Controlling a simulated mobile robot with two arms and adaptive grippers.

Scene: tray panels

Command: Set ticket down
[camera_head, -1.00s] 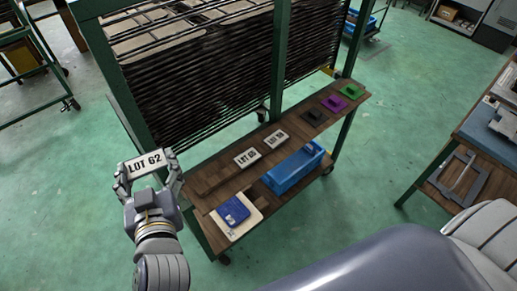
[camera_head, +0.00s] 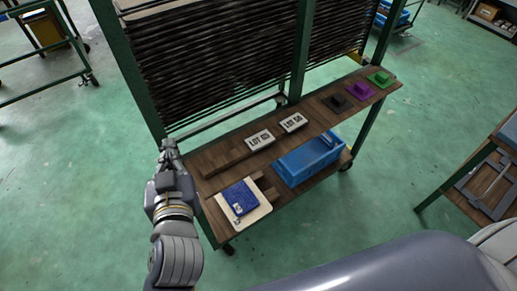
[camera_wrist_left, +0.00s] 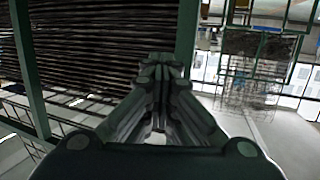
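My left gripper (camera_head: 168,146) is beside the left end of the wooden shelf (camera_head: 222,150), close to the green post. In the left wrist view its fingers (camera_wrist_left: 161,62) are together, with no ticket visible between them. The white LOT 62 ticket does not show in either current view. Two other white lot tickets lie flat on the shelf, one left (camera_head: 260,140) and one right (camera_head: 293,122). My right gripper is not in view.
A blue block (camera_head: 238,197) lies on a pale board (camera_head: 262,210) at the near left. Black (camera_head: 337,102), purple (camera_head: 360,90) and green (camera_head: 380,78) pieces sit at the far right.

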